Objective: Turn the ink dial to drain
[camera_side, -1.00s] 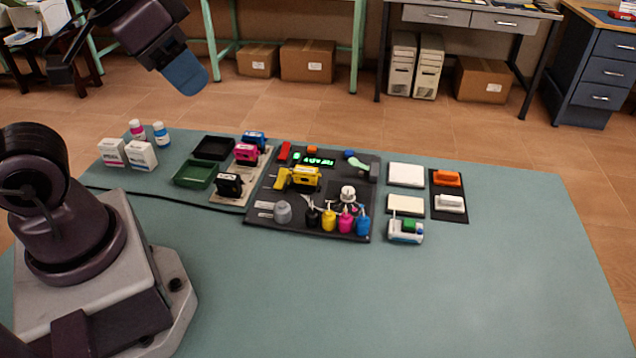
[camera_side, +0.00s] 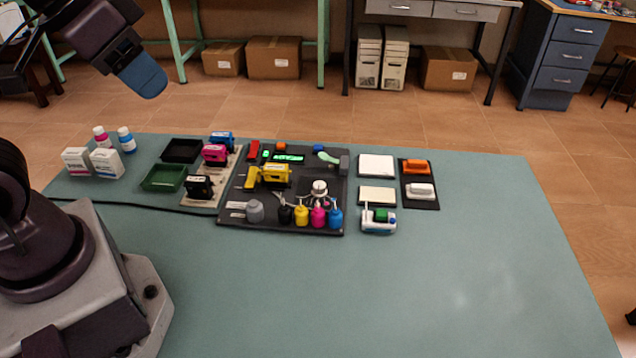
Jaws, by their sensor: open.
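A dark panel board (camera_side: 290,220) lies in the middle of the teal table. A white round knob (camera_side: 319,187), which looks like the ink dial, stands on its right part; its markings are too small to read. A grey rounded piece (camera_side: 255,211) sits at the board's front left. My gripper (camera_side: 142,76), with a blue end, is open at the upper left, high and well away from the board.
A yellow device (camera_side: 276,174) and a green lit display (camera_side: 289,157) are on the board. Cartridges and trays (camera_side: 163,177) lie left, pads (camera_side: 376,166) and a white-green device (camera_side: 379,220) right. A black cable (camera_side: 130,209) runs left. The table's front is clear.

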